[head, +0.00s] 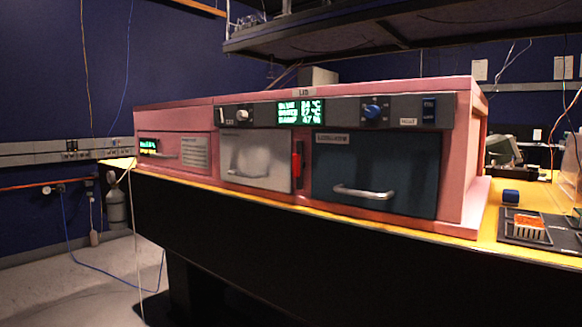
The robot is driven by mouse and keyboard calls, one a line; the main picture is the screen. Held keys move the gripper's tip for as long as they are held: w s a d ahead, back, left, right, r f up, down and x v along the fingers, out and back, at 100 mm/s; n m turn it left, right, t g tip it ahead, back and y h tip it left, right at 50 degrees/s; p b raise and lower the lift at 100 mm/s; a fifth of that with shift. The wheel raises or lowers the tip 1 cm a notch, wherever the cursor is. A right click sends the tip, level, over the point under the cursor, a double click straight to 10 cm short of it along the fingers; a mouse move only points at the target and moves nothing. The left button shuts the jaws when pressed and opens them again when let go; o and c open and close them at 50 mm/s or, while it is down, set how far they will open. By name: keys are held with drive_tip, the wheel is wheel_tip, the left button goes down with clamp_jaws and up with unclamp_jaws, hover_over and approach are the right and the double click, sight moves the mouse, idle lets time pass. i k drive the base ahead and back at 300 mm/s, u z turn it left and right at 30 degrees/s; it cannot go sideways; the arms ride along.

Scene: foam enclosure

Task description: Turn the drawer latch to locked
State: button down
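A pink foam enclosure (382,90) stands on a yellow-topped bench. On its front, a red latch (297,168) sits in the narrow strip between a silver-grey panel (255,160) and a dark teal drawer front (400,165). The latch looks upright, but it is too small to read any lock marking. The teal drawer front has a light bar handle (363,192) and looks closed. The silver panel also has a handle at its lower edge. My gripper is not in view.
A grey control strip above holds a white knob (242,114), a green display (300,111), a blue knob (376,112) and a blue switch (429,110). A blue block (511,196) and a dark tray (507,232) lie at right. An overhead shelf (400,30) hangs above.

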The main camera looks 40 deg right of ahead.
sight(297, 159)
drive_tip(key=k, duration=1.25)
drive_tip(key=z, duration=0.35)
drive_tip(key=i, duration=0.85)
drive_tip(key=u, duration=0.15)
